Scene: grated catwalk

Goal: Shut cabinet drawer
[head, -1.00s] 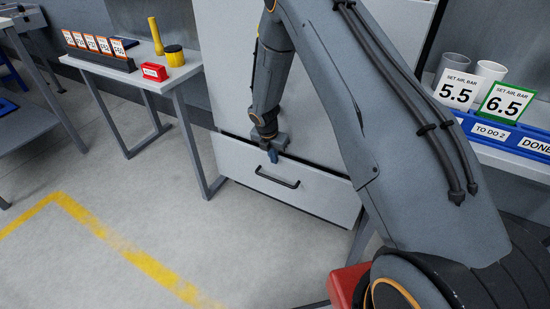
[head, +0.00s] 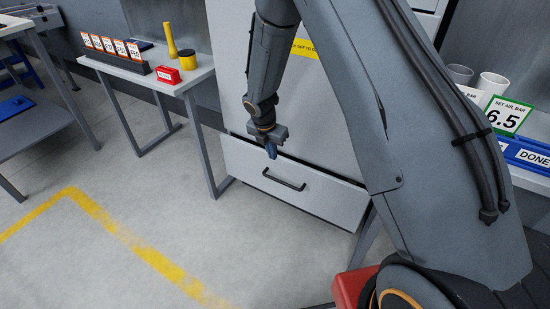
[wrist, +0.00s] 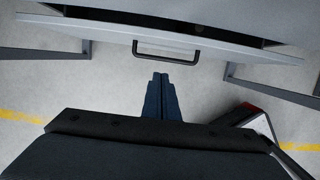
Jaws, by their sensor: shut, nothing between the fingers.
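The cabinet drawer (head: 325,197) is a light grey front with a black bar handle (head: 284,179), low on the tall grey cabinet (head: 290,95). A dark gap shows along its top edge, so it stands partly open. In the wrist view the drawer front (wrist: 90,32) spans the top, with its handle (wrist: 166,52) in the middle and the dark gap behind it. My gripper (head: 271,152) is shut and empty, in front of the drawer near its upper edge. In the wrist view its fingertips (wrist: 160,77) point at the handle, apart from it.
A side table (head: 150,75) at left holds a row of number cards, a red box (head: 168,75), and yellow items. The floor with yellow lines (head: 120,232) is clear in front.

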